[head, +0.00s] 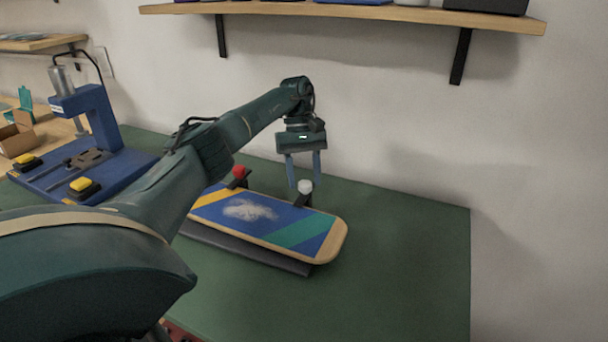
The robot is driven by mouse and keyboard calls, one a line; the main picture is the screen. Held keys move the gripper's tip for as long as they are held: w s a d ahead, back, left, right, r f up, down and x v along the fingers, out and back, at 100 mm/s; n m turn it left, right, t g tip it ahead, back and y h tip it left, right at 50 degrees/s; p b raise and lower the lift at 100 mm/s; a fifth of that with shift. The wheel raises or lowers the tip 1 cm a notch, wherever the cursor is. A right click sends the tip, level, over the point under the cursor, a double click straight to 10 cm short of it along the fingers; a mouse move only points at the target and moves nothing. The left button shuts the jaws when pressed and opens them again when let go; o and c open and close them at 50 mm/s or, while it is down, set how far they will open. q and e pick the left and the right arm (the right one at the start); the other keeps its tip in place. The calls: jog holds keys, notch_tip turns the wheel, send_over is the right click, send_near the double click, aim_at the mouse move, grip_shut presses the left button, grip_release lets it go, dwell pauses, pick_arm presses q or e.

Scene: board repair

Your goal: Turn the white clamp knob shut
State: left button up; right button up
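The white clamp knob (305,186) stands at the back edge of the board, right of its middle. The board (265,218) is blue with yellow and green stripes and a whitish patch, and rests on a dark holder (245,250). A red knob (239,171) stands farther left along the same back edge. My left gripper (304,184) points down over the white knob, its two blue-grey fingers apart on either side of it. Whether the fingers touch the knob cannot be seen. My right gripper is not in view.
A blue press (93,118) with yellow buttons (84,186) stands at the left on the green table (405,255). A cardboard box (17,138) is at the far left. A wall shelf (350,13) hangs above. The table's right side is clear.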

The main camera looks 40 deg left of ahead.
aim_at(304, 180)
pick_arm(q)
jog(key=shift+o, duration=0.5)
notch_tip(304, 180, up, 10)
jog(key=p, duration=0.2)
dwell(0.5)
